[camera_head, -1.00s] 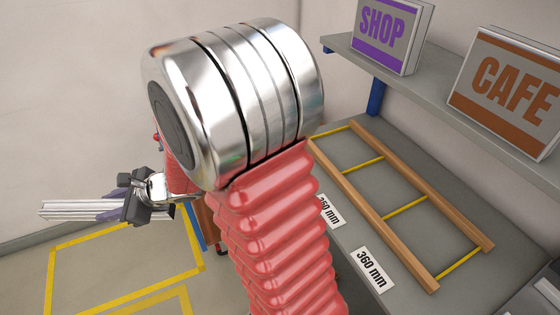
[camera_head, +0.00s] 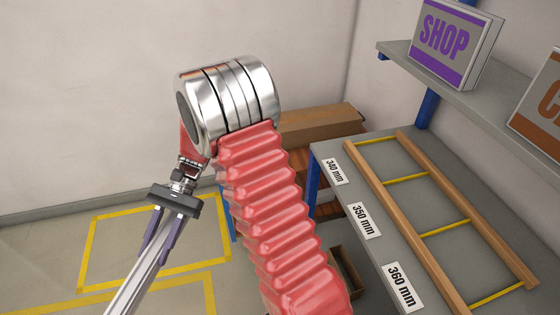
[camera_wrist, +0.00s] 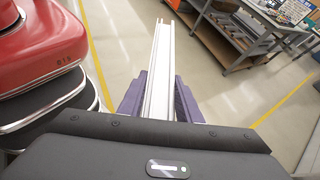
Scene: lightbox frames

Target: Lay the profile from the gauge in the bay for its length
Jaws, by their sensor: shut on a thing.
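My gripper (camera_head: 156,248) has purple fingers shut on a silver aluminium profile (camera_head: 133,280). It holds the profile in the air at lower left, slanting down out of the frame. In the wrist view the profile (camera_wrist: 160,65) runs straight out from between the fingers. A wooden rack (camera_head: 412,205) lies on the grey bench (camera_head: 325,150) at right, apart from the gripper. Yellow bars split it into bays, which look empty. Labels read 340 mm (camera_head: 333,171), 350 mm (camera_head: 364,220) and 360 mm (camera_head: 402,287) along its left side. I cannot recognise the gauge in any view.
A shelf (camera_head: 400,58) with a SHOP sign (camera_head: 447,42) overhangs the bench's back. A brown box (camera_head: 320,122) stands beyond the bench's far end. Yellow floor lines (camera_head: 90,245) mark clear floor at left. Another workbench (camera_wrist: 225,50) shows in the wrist view.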

